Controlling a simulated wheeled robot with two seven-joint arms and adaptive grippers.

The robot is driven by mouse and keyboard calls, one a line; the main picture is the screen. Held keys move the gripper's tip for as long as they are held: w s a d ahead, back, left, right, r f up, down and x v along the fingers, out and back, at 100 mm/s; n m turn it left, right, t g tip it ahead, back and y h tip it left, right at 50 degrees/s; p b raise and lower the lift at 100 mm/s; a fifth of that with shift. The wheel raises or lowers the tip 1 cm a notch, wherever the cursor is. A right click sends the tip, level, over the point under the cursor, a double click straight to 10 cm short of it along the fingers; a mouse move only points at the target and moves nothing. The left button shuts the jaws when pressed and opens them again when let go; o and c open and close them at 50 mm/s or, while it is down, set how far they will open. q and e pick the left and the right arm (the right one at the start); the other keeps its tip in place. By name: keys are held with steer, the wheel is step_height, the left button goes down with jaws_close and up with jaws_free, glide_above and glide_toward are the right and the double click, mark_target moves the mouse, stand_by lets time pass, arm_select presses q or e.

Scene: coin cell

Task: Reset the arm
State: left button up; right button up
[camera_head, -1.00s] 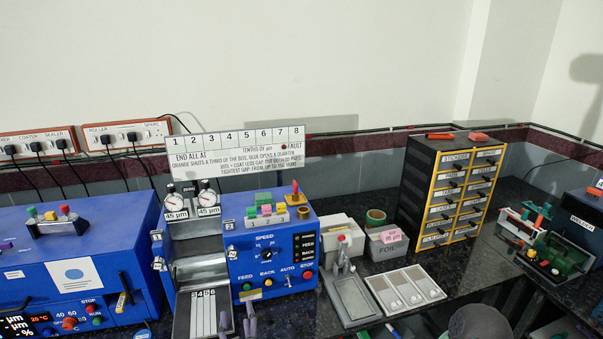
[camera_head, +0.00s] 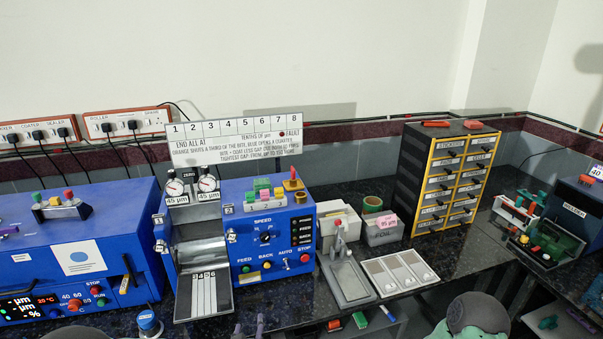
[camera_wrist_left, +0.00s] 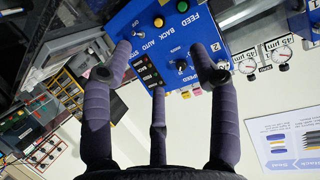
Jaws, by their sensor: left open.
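My left gripper (camera_head: 249,326) shows only as purple fingertips at the bottom edge of the head view, in front of the blue roller machine (camera_head: 262,278). In the left wrist view its purple fingers (camera_wrist_left: 163,60) are spread apart with nothing between them. The machine's blue panel (camera_wrist_left: 143,22) shows upside down beyond the fingers, with its buttons and switches. I cannot tell the exact distance between them. My right gripper is in neither view.
A blue coater box (camera_head: 105,235) stands left of the roller machine. A small press (camera_head: 345,275), a foil bin (camera_head: 383,238), a tray with pale plates (camera_head: 400,272) and a drawer cabinet (camera_head: 425,190) stand to the right. Green parts (camera_head: 560,240) lie at far right.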

arm_select(q)
step_height(320, 180, down, 11)
steer(key=s+g+h, duration=0.2)
steer(key=s+g, duration=0.1)
steer(key=g, duration=0.1)
steer(key=s+d+f+n+g+h, duration=0.2)
steer(key=s+f+g, duration=0.7)
steer(key=s+f, duration=0.7)
steer(key=s+d+h, duration=0.1)
steer(key=s, duration=0.2)
steer(key=shift+f, duration=0.3)
steer(key=shift+w, duration=0.1)
stand_by(0.4)
